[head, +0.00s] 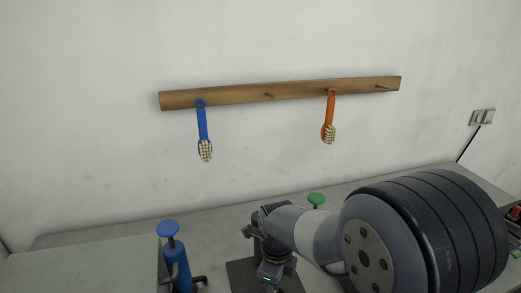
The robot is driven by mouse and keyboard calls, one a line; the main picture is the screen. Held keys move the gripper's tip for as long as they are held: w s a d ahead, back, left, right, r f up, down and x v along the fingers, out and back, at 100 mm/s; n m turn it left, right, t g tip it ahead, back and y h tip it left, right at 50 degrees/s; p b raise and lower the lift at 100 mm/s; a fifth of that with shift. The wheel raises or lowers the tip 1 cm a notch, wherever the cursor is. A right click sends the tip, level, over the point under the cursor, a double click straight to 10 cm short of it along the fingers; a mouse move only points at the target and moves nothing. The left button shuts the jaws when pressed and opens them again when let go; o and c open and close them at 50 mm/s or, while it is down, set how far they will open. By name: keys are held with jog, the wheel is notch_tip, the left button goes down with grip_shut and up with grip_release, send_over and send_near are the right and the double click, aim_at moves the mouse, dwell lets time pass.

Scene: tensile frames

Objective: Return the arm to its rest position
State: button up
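My arm reaches in from the lower right of the head view, with its large dark joint close to the camera. The forearm runs left and away to a dark wrist, with my gripper (270,272) low at its end, above or in front of a dark plate (240,275) on the bench. The fingers cannot be made out, so I cannot tell whether they are open or shut. I see nothing clearly held.
A wooden peg rail (230,96) on the wall holds a blue brush (203,125) and an orange brush (330,110). A blue-knobbed device (168,229) stands left of my wrist. A green knob (316,198) shows behind my arm. Grey bench top (110,232) is clear at the back left.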

jog(key=n, duration=0.7)
jog(key=shift+r, duration=0.1)
jog(key=n, duration=0.6)
jog(key=shift+r+n, duration=0.1)
jog(key=shift+n, duration=0.3)
